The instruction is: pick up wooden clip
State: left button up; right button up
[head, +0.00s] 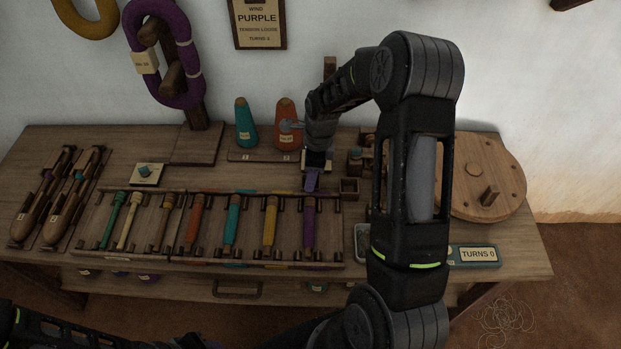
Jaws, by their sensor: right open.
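My right arm reaches over the bench from the right, and its gripper (313,174) points down behind the rack of bobbins, near the middle of the bench. It is open, and I see nothing held in it. A small purple shape shows at its tip, too small to tell apart from the fingers. I cannot pick out the wooden clip for certain. Small wooden pieces (355,154) stand just right of the gripper, partly hidden by my arm. My left arm crosses the bottom edge; its gripper is out of view.
A rack (180,255) of coloured bobbins fills the bench front. Wooden shuttles (42,195) lie at left. A teal cone (245,122) and an orange cone (286,122) stand at the back. A round wooden disc (490,165) and a turns counter (476,255) are at right.

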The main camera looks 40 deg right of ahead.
jog(key=shift+c, duration=0.5)
grip_shut()
dwell(0.3)
